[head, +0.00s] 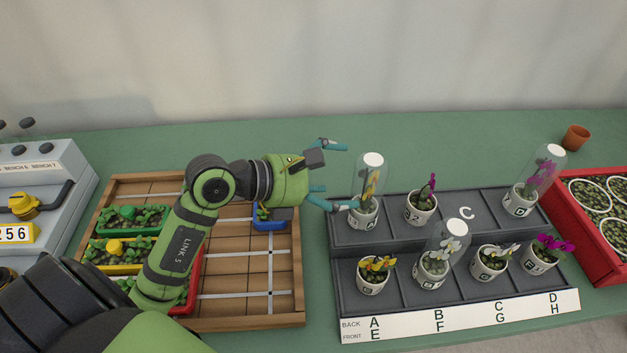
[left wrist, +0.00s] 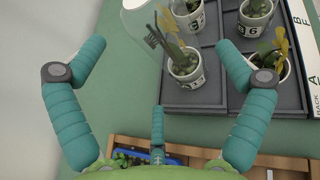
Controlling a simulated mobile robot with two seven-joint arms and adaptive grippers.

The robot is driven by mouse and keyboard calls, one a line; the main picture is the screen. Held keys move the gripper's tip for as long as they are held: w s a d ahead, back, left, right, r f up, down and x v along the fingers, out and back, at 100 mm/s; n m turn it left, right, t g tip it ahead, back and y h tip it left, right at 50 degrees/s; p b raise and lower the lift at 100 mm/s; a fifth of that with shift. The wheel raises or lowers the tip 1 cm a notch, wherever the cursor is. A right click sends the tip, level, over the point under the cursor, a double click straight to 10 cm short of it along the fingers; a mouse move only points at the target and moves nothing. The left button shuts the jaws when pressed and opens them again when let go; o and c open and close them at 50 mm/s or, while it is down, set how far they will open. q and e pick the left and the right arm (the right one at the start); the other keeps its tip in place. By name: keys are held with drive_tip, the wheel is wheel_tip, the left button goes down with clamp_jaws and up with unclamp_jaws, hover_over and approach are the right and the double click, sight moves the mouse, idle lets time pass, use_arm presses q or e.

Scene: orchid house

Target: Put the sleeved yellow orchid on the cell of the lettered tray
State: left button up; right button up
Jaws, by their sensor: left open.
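The sleeved yellow orchid (head: 366,206) stands upright in a white pot in the back left cell of the dark lettered tray (head: 458,314), under a clear sleeve. It also shows in the left wrist view (left wrist: 185,62). My left gripper (head: 350,176) is open just left of it, one fingertip beyond and one low near the pot; I cannot tell if they touch. In the left wrist view the sleeve lies between the spread fingers. The back cell marked C (head: 467,213) is empty. My right gripper is not in view.
An unsleeved yellow orchid (head: 373,275), a sleeved white one (head: 438,262) and several other orchids occupy the other tray cells. A wooden crate (head: 250,318) with seedling trays is left, a red crate (head: 571,222) right. A small terracotta pot (head: 576,137) stands behind.

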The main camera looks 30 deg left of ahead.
use_arm(q)
drive_tip(key=shift+b+v, duration=0.4)
drive_tip(key=shift+v, duration=2.35)
